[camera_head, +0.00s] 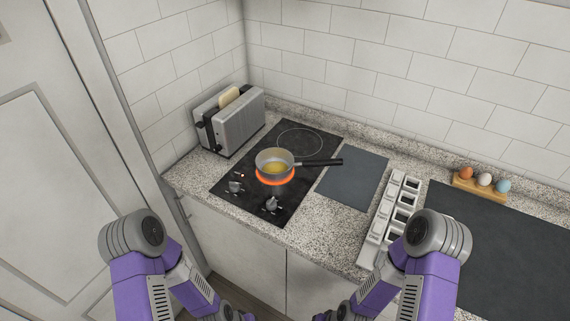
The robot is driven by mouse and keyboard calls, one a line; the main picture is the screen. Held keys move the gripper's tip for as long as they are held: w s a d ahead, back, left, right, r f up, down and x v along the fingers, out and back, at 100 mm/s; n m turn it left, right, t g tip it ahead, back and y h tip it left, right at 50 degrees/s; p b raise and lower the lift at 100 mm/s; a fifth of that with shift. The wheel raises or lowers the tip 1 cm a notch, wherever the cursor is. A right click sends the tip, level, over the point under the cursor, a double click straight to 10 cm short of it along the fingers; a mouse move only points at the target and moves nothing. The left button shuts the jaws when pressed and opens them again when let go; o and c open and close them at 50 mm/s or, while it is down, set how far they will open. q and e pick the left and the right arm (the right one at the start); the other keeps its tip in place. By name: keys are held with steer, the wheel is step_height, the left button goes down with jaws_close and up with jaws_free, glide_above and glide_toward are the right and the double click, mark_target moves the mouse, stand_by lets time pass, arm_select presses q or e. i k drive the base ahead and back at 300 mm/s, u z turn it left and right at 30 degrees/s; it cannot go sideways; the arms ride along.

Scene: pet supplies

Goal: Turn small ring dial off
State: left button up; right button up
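A black cooktop (224,185) is set in the granite counter. Its front ring (275,180) glows orange-red under a small saucepan (275,160) with yellowish contents. The back ring (300,142) shows only as a dark outline, larger than the glowing one. Two grey dials stand along the front edge, a left dial (236,187) and a right dial (272,205). A small red light shows near the left dial. I cannot read which dial serves which ring. Both my arms are folded low in front of the counter, away from the dials; their grippers are not visible at the bottom edge.
The pan's black handle (322,162) points right over a dark board (352,178). A toaster (232,122) with bread stands behind left. A white compartment rack (378,220), a dark mat (480,240) and an egg holder (478,188) are at right. Space above the dials is free.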

mark_target(234, 187)
steer(key=k, duration=0.5)
steer(key=u, duration=1)
steer(key=i, duration=0.7)
steer(key=z, duration=0.8)
